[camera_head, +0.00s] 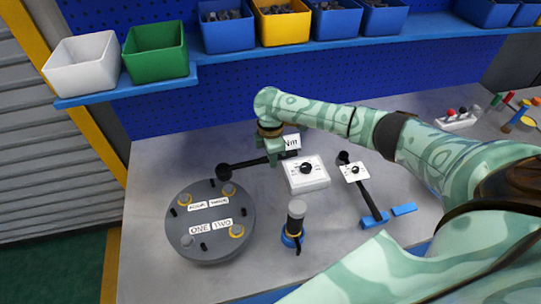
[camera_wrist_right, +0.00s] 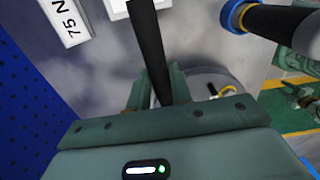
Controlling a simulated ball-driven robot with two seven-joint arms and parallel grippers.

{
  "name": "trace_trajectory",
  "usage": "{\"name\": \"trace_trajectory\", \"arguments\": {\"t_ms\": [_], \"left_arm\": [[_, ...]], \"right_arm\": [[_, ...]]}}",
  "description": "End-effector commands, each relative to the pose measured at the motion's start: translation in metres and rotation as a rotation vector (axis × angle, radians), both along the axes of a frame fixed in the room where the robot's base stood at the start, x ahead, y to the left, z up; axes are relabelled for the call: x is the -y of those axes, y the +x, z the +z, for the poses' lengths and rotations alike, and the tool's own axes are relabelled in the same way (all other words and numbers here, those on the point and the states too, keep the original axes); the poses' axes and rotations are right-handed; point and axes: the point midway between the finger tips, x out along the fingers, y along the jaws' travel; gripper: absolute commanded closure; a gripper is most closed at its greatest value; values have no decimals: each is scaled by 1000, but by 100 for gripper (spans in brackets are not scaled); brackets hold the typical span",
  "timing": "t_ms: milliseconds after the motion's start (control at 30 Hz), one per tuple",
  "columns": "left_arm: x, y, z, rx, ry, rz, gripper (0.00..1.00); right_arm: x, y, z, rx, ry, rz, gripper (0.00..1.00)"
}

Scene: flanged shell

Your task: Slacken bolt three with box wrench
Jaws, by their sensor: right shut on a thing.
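The round grey flanged shell (camera_head: 212,250) lies on the bench, labelled ONE, TWO, THREE and FOUR. My right gripper (camera_head: 272,152) is shut on the dark handle of the box wrench (camera_head: 243,164), behind and right of the shell. The wrench's ring end lies just behind bolt three; I cannot tell whether it touches it. In the right wrist view the handle (camera_wrist_right: 149,45) runs between the fingers (camera_wrist_right: 157,92). The shell (camera_wrist_right: 205,75) shows partly behind. My left gripper is not in view.
A white box with a dial (camera_head: 308,181) stands right of the gripper. A torque tool (camera_head: 366,195), a blue block (camera_head: 404,209) and a blue-black upright tool (camera_head: 294,225) stand nearby. Bins (camera_head: 155,50) line the back shelf. Bench left of the shell is clear.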

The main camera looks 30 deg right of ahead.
Motion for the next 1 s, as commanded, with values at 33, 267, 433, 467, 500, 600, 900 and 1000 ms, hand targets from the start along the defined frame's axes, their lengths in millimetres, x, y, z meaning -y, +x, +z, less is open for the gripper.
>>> {"name": "trace_trajectory", "arguments": {"t_ms": [33,267,433,467,500,600,900,1000], "left_arm": [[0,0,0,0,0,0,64],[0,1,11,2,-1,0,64],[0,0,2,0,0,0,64],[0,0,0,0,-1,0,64],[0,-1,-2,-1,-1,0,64],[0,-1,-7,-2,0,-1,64],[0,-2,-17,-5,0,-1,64],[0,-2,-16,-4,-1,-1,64]], "right_arm": [[0,0,1,1,1,0,100],[1,-1,3,2,3,0,100],[2,0,-15,2,4,0,100],[2,-1,-18,2,3,0,100],[2,0,-22,1,2,0,100],[2,-1,-32,2,3,0,100],[2,0,-52,3,2,1,100],[2,0,-51,3,2,1,100]]}}
